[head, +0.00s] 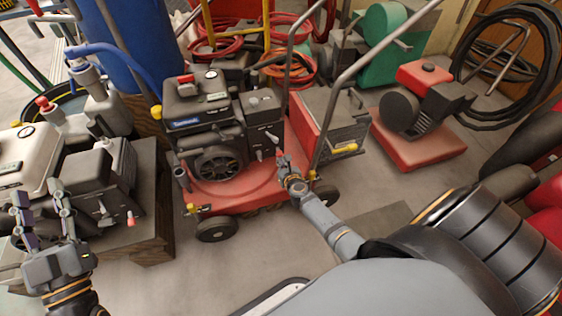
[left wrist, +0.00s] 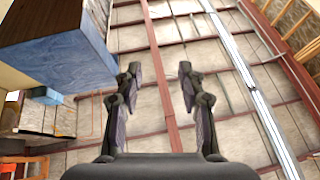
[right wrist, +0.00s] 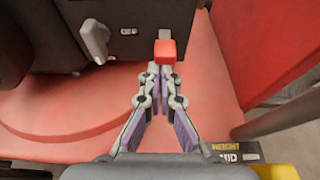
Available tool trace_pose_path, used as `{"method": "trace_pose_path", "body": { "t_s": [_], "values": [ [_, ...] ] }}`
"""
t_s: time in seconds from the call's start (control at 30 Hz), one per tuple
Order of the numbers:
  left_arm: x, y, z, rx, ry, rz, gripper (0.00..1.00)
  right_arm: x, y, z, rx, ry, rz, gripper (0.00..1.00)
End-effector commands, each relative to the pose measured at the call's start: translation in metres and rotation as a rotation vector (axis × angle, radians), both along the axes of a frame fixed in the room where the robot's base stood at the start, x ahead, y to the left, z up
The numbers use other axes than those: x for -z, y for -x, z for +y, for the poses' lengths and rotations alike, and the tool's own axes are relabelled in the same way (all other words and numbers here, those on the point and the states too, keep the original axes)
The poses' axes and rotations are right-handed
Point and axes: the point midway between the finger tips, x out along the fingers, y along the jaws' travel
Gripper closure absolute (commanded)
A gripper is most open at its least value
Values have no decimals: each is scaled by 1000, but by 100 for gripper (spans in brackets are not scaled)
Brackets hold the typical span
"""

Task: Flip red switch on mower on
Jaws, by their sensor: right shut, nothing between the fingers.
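The red mower (head: 235,190) stands mid-floor in the head view, with a dark engine (head: 215,120) on its deck. The red switch (right wrist: 166,52) sticks out from the dark engine box in the right wrist view, a red cap with grey metal above and below it. It shows small in the head view (head: 281,157). My right gripper (right wrist: 160,72) is shut and empty, its fingertips right at the red cap; I cannot tell if they touch. It also shows in the head view (head: 284,168). My left gripper (head: 40,203) is open and empty, pointing up; its parted fingers show in the left wrist view (left wrist: 158,80).
A grey lever (right wrist: 95,40) sits left of the switch. A beige engine machine (head: 95,175) stands on a wooden block at left. A red-based machine (head: 420,140) stands at right. Mower handle bars (head: 345,85) rise close to my right gripper. Floor in front is clear.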

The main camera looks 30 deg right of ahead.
Motion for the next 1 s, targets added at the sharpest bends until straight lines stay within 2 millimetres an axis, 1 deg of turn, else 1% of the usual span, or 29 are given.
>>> {"method": "trace_pose_path", "body": {
  "t_s": [0.03, 0.07, 0.1, 0.23, 0.4, 0.5, 0.57, 0.6, 0.77, 1.0],
  "values": [
    [16, -5, 0, -1, 2, 79, 60, -3, 0, 1, 0, -1, 4, 100],
    [28, -8, 1, -2, 3, 126, 60, -3, 0, 2, 0, 0, 4, 100],
    [43, -10, 1, -1, 5, 190, 60, -3, 0, 3, -2, 0, 5, 100],
    [90, -12, 1, 1, 8, 380, 60, -5, 0, 5, 0, 0, 3, 100],
    [146, -4, -1, 6, 11, 604, 60, -7, 0, 8, 0, 0, 2, 100],
    [175, 5, -2, 11, 14, 721, 60, -8, 0, 9, -1, 0, 1, 100],
    [191, 11, -2, 14, 14, 786, 60, -8, 0, 10, -1, -1, 2, 100],
    [195, 12, -2, 15, 14, 799, 60, -7, 0, 10, -1, -1, 2, 100],
    [193, 11, -2, 13, 14, 790, 60, -6, 0, 10, 0, 0, 2, 100],
    [185, 11, -2, 14, 14, 788, 60, -14, 0, 10, 0, 0, 1, 100]
  ]
}}
